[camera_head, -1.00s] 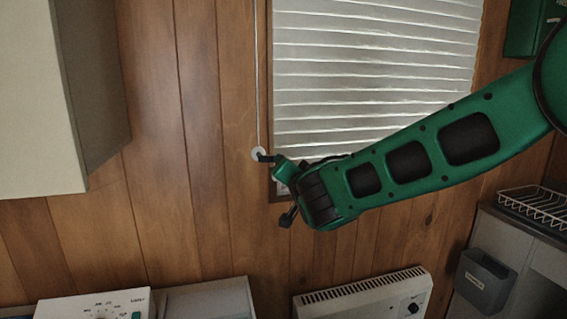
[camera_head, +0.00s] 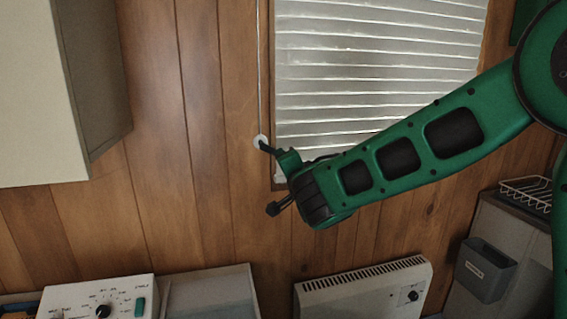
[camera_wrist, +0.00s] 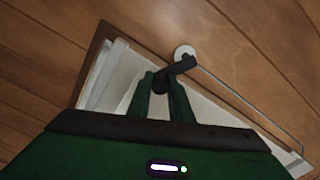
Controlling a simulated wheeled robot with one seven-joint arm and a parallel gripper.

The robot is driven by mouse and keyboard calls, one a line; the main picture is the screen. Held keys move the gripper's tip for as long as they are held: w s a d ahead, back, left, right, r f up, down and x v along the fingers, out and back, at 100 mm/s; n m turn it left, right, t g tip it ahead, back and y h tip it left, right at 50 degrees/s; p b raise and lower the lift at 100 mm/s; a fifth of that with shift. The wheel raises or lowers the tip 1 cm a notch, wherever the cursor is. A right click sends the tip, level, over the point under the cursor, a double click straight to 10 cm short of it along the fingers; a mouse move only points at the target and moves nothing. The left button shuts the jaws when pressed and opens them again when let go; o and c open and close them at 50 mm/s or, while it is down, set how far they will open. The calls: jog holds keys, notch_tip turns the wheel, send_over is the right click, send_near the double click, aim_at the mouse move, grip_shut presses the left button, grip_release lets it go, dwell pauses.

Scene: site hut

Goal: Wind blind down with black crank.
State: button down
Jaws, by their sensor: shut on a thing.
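The white blind (camera_head: 375,85) covers the window and hangs down to near the lower part of its frame; it also shows in the wrist view (camera_wrist: 208,95). The black crank (camera_head: 268,148) sits on a round white wall mount (camera_head: 261,141) left of the window, with a cord running up from it. In the wrist view the crank (camera_wrist: 181,67) reaches from the mount (camera_wrist: 183,52) to between my fingers. My gripper (camera_wrist: 160,82) is shut on the crank's handle end. In the head view my gripper (camera_head: 285,158) is partly hidden by my own wrist.
A pale wall cabinet (camera_head: 40,90) hangs at the upper left. Below are a white panel with knobs (camera_head: 95,300), a white heater (camera_head: 365,290) and a grey bin (camera_head: 486,270). A wire rack (camera_head: 527,192) stands at the right. The wood wall left of the crank is clear.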

jog(key=shift+d+f, duration=0.1)
jog(key=shift+f, duration=0.2)
jog(key=c, duration=1.6)
grip_release()
jog(key=shift+r, duration=0.1)
jog(key=v, duration=1)
jog(key=shift+s+d, duration=0.1)
jog(key=shift+s, duration=0.2)
